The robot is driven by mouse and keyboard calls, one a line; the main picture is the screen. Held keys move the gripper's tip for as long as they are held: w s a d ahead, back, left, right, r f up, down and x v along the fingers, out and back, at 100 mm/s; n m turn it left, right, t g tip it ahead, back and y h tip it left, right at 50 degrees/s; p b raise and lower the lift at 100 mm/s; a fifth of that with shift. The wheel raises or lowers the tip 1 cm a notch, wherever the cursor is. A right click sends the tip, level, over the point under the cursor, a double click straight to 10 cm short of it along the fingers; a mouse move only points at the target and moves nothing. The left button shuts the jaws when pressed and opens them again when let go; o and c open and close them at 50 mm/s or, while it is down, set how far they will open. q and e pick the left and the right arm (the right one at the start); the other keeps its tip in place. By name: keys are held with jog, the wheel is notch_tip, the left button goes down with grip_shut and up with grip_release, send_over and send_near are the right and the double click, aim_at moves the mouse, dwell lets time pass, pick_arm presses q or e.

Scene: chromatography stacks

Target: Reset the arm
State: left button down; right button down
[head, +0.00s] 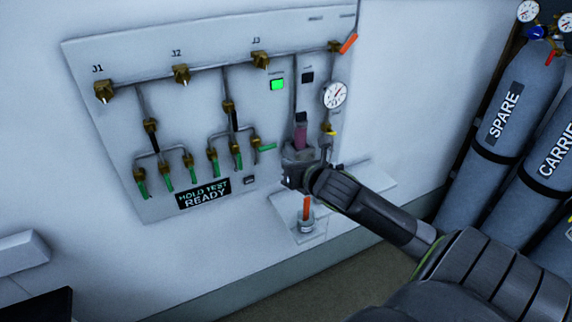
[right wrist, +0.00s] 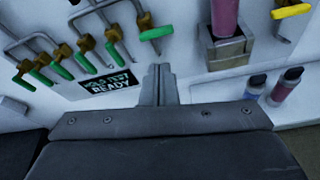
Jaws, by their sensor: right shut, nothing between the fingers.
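My right arm (head: 385,222) reaches in from the lower right of the head view, in front of the wall panel. Its gripper (head: 289,181) is close to the lower right part of the panel, below the pink column. In the right wrist view the two fingers (right wrist: 158,72) are pressed together with nothing between them. They point toward the panel, to the left of the pink column (right wrist: 225,18) and its grey holder (right wrist: 229,48). I cannot tell whether the fingertips touch anything. My left gripper is not in view.
The panel (head: 115,70) carries brass fittings, green-handled valves, a gauge (head: 334,95), a lit green indicator (head: 278,84) and a "HOLD TEST READY" display (head: 203,193). A small shelf (head: 372,183) is behind my arm. Grey cylinders (head: 513,105) stand at the right. Two small bottles (right wrist: 287,86) show in the wrist view.

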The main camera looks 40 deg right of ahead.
jog(key=s+a+f+m+g, duration=0.35)
jog(key=s+f+m, duration=0.25)
jog(key=s+m, duration=0.35)
jog(key=s+a+f+m+g, duration=0.35)
jog(key=s+f+m, duration=0.25)
jog(key=s+m, duration=0.4)
jog(key=s+a+f+m+g, duration=0.4)
jog(key=s+m, duration=0.4)
jog(key=m, duration=0.4)
notch_tip(320, 180, down, 26)
jog(key=d+y, duration=0.1)
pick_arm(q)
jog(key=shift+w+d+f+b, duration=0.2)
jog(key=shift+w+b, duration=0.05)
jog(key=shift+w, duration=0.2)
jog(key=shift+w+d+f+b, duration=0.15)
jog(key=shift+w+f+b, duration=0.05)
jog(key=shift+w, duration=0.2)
pick_arm(e)
jog(key=s+a+f+g, duration=0.1)
jog(key=s+f, duration=1.4)
jog(key=f, duration=0.2)
jog(key=shift+s+g, duration=0.3)
jog(key=shift+g, duration=0.1)
